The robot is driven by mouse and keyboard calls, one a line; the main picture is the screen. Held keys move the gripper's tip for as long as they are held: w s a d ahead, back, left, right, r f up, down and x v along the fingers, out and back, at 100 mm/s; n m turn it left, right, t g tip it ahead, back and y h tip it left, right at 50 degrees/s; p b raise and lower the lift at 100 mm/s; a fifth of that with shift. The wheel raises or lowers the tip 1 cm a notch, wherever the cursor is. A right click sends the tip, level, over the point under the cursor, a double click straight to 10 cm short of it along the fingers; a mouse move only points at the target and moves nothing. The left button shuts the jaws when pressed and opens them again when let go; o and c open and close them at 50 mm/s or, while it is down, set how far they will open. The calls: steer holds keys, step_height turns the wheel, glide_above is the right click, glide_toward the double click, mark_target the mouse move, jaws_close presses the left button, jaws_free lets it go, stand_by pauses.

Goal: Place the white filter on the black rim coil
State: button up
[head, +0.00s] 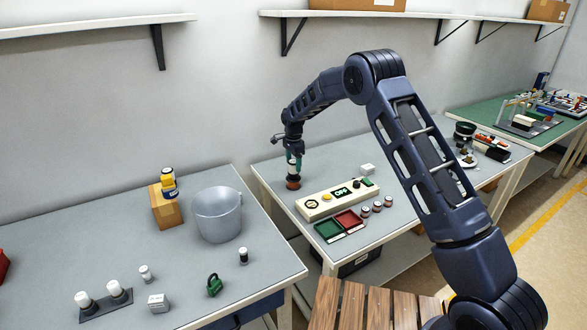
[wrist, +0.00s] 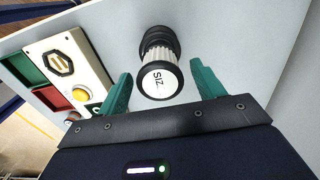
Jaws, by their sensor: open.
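The white filter (wrist: 158,82) is between my fingers in the wrist view, with a pleated side, a black edge and dark lettering on its near end. A dark round part (wrist: 157,38) lies beyond it, in line with it. In the head view a reddish-brown coil with dark edges (head: 293,184) stands on the middle table below my gripper (head: 294,163), and the filter appears to rest upright on it. Their contact is too small to tell. My gripper (wrist: 160,75) is open, its teal fingers on either side of the filter with gaps showing.
A cream control panel (head: 340,199) stands right of the coil, with green (head: 328,231) and red (head: 348,221) trays in front. Several small coils (head: 377,206) stand beside them. A grey bucket (head: 217,215) and small white cylinders (head: 145,273) are on the left table.

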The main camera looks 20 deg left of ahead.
step_height(320, 180, up, 9)
steer(key=shift+r, duration=0.1)
stand_by(0.3)
